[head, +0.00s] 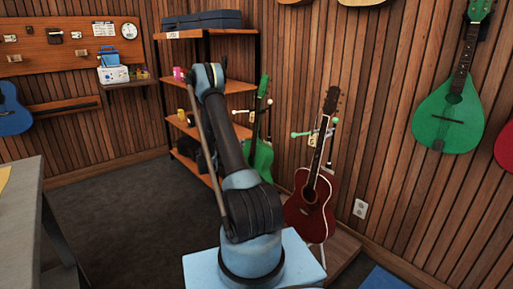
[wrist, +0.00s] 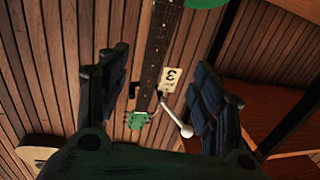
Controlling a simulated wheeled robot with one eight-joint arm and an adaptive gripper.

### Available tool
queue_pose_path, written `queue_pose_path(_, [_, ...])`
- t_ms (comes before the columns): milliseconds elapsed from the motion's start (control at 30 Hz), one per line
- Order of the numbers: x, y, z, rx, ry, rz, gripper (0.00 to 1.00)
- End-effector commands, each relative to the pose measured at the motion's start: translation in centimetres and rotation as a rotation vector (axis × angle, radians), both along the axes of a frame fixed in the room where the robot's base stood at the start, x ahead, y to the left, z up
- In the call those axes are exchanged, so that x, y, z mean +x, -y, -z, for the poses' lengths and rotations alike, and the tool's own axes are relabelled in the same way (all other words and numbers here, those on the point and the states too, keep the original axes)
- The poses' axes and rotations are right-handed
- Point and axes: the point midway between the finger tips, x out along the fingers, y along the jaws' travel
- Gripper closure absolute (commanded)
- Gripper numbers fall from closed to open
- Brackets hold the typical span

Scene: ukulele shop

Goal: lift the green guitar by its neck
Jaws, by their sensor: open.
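The green guitar (head: 262,160) stands upright in a stand beside the shelf in the head view, its body partly hidden by my arm. In the wrist view its dark fretted neck (wrist: 157,40) runs down from the top, with a green headstock (wrist: 137,120) at the lower end and a bit of green body (wrist: 205,3) at the top edge. My gripper (wrist: 160,62) is open and empty. In the picture the neck lies between its two fingers, apart from both; how far away it is in depth I cannot tell. The gripper itself is not clear in the head view.
A price tag (wrist: 171,80) and a stand arm with a pale ball end (wrist: 186,130) are close beside the neck. A red guitar (head: 311,205) stands to the right. An orange-brown shelf (head: 215,86) is behind. A green teardrop-shaped instrument (head: 447,112) hangs on the wall.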

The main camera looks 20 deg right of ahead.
Motion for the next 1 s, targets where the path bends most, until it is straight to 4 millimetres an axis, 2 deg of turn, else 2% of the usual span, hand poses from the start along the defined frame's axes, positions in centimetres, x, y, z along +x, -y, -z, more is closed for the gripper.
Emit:
queue_pose_path(167, [0.9,1.6,0.2,-0.002,0.005,0.001,0.4])
queue_pose_path(633, [4.9,8.8,0.2,-0.002,0.003,0.002,0.4])
queue_pose_path(800, [5.8,10.2,0.1,-0.002,0.003,0.0,0.4])
queue_pose_path(1000, [6.2,10.9,0.1,-0.002,0.003,0.0,0.4])
